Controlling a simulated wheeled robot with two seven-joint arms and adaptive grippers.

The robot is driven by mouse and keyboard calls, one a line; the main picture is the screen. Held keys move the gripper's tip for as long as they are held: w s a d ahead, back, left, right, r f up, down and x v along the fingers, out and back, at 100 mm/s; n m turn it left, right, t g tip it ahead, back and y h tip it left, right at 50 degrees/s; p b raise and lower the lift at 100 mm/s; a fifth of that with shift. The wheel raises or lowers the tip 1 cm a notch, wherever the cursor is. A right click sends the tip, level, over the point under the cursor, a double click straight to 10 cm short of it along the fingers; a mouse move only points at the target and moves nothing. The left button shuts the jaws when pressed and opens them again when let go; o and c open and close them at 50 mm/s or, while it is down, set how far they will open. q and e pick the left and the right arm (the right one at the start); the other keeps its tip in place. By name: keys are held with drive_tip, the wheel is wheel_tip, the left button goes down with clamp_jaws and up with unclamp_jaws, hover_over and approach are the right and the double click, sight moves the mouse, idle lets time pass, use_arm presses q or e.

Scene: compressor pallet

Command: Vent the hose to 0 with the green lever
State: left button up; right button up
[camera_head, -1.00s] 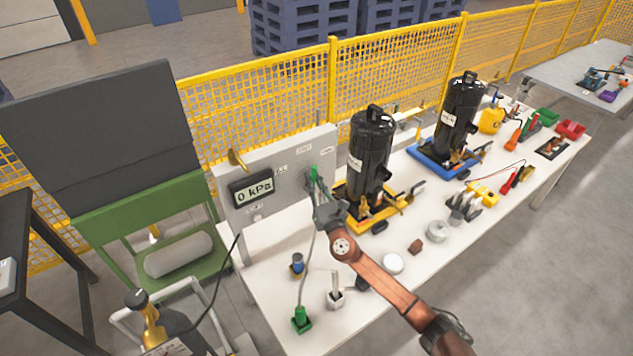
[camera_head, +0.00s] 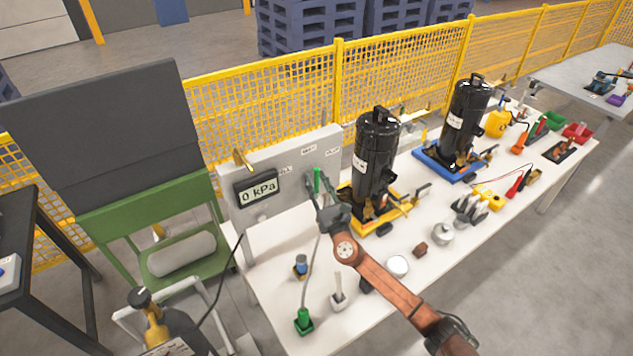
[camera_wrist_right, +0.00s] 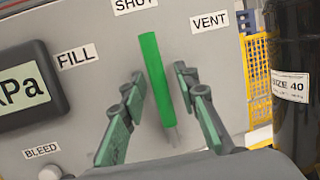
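The green lever (camera_head: 317,180) is on the grey panel (camera_head: 290,160), beside the display (camera_head: 257,188), which reads 0 kPa. In the right wrist view the lever (camera_wrist_right: 157,72) stands nearly upright, its top leaning left under the SHUT label (camera_wrist_right: 133,4). The VENT label (camera_wrist_right: 209,22) is to its right and the FILL label (camera_wrist_right: 76,57) to its left. My right gripper (camera_wrist_right: 160,80) is open, a finger on each side of the lever with visible gaps. The hose (camera_head: 309,270) runs down to a green fitting (camera_head: 303,321) on the table. My left gripper is out of view.
A black compressor on a yellow base (camera_head: 376,160) stands close right of my right gripper. A second one is on a blue base (camera_head: 438,167). A BLEED knob (camera_wrist_right: 50,173) is low on the panel. Small parts, including a white disc (camera_head: 397,266), lie along the table's front.

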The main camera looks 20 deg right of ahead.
drive_tip(key=v, duration=1.2)
idle(0.4)
